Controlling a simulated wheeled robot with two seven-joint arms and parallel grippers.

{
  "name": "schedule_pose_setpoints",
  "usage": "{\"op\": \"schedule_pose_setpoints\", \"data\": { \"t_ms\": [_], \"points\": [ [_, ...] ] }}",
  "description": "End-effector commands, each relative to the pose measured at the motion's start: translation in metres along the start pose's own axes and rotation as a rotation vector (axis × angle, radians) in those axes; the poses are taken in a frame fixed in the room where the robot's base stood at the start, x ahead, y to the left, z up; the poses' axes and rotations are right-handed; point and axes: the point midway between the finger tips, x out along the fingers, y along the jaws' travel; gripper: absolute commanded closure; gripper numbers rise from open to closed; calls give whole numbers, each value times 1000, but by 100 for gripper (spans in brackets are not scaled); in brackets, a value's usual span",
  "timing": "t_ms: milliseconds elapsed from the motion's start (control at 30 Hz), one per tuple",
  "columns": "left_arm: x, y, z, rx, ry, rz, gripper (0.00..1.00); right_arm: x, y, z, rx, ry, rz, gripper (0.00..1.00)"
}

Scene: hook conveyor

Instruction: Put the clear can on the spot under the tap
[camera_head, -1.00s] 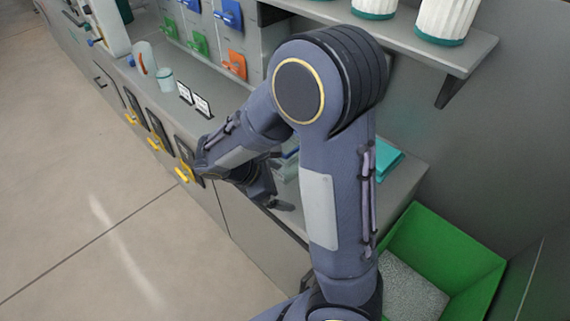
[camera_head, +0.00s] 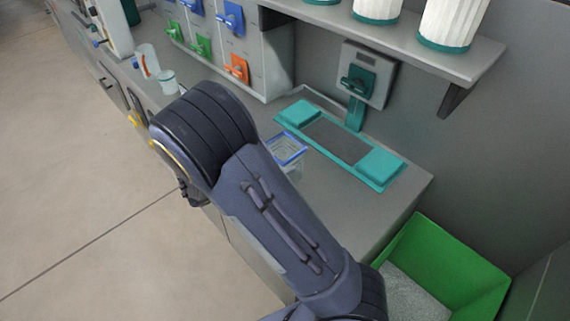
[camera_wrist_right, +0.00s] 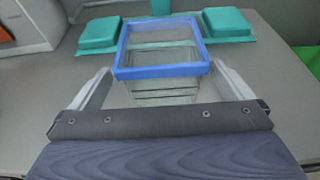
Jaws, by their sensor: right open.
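The clear can (camera_head: 289,148) is a see-through square container with a blue rim, upright on the grey counter. It also shows in the right wrist view (camera_wrist_right: 162,62). My right gripper (camera_wrist_right: 163,84) is open, with one finger on each side of the can; I cannot tell whether they touch it. In the head view my arm hides this gripper and part of the can. The teal tap (camera_head: 357,82) is on a grey wall plate. Under it, the dark spot (camera_head: 337,138) lies between two teal pads and looks empty. My left gripper is not in view.
The teal pads (camera_head: 297,113) flank the spot, just behind the can. A green bin (camera_head: 452,262) stands right of the counter. A shelf (camera_head: 400,35) with white canisters overhangs the back. Dispensers (camera_head: 235,68) and small cups (camera_head: 168,82) are at the left.

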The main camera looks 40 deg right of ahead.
Motion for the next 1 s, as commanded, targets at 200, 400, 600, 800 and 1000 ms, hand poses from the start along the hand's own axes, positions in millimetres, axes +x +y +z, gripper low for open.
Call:
{"op": "schedule_pose_setpoints", "data": {
  "t_ms": [200,400,600,800,1000],
  "points": [
    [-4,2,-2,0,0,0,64,33,-3,0,-1,-1,-5,0],
    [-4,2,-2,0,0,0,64,49,-2,-1,0,1,-2,0],
    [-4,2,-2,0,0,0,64,49,-2,-1,1,2,-1,0],
    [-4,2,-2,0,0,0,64,49,-2,-1,1,2,-1,26],
    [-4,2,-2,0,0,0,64,49,-2,-1,2,1,-1,52]
  ]
}}
